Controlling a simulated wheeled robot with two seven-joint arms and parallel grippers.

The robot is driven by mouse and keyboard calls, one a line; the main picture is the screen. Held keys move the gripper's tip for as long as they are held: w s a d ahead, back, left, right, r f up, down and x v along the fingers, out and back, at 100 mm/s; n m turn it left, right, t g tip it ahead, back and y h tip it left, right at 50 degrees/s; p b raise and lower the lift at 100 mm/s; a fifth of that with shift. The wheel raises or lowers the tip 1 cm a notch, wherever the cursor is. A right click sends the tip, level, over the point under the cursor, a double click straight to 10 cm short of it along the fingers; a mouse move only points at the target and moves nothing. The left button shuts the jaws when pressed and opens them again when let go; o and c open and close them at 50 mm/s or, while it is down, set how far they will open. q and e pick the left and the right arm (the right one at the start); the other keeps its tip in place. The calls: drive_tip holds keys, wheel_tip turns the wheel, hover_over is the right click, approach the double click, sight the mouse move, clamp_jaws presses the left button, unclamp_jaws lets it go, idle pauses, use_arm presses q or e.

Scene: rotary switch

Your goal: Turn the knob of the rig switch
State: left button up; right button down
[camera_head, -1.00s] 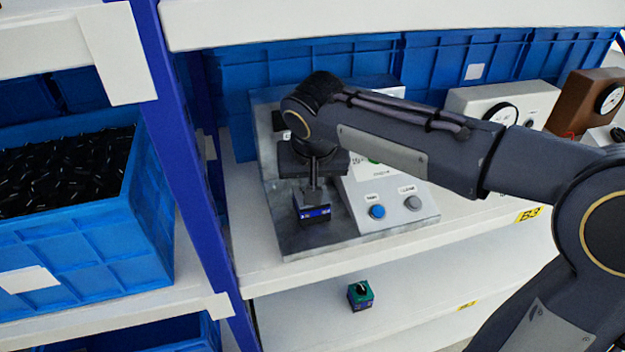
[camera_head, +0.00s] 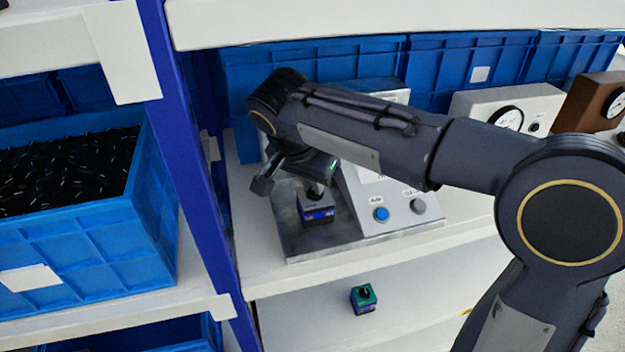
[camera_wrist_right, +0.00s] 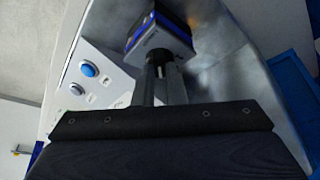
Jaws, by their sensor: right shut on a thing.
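The rig switch (camera_head: 317,209) is a small dark block with a blue front, standing on the metal plate of the test rig (camera_head: 300,240). It also shows in the wrist view (camera_wrist_right: 160,36), in front of my right gripper (camera_wrist_right: 162,68). My right gripper is shut on the knob on top of the switch. The fingers hide most of the knob. In the head view the right gripper (camera_head: 316,187) comes to the switch from above, with the wrist tilted. My left gripper is not in view.
The rig's sloped panel has a blue button (camera_head: 381,214) and a grey button (camera_head: 418,206) beside the switch. A green-topped switch (camera_head: 363,298) sits on the lower shelf. A blue post (camera_head: 195,170) stands left. Blue crates (camera_head: 470,75) line the back.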

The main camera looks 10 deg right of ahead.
idle(0.3)
drive_tip(key=c, duration=1.5)
unclamp_jaws()
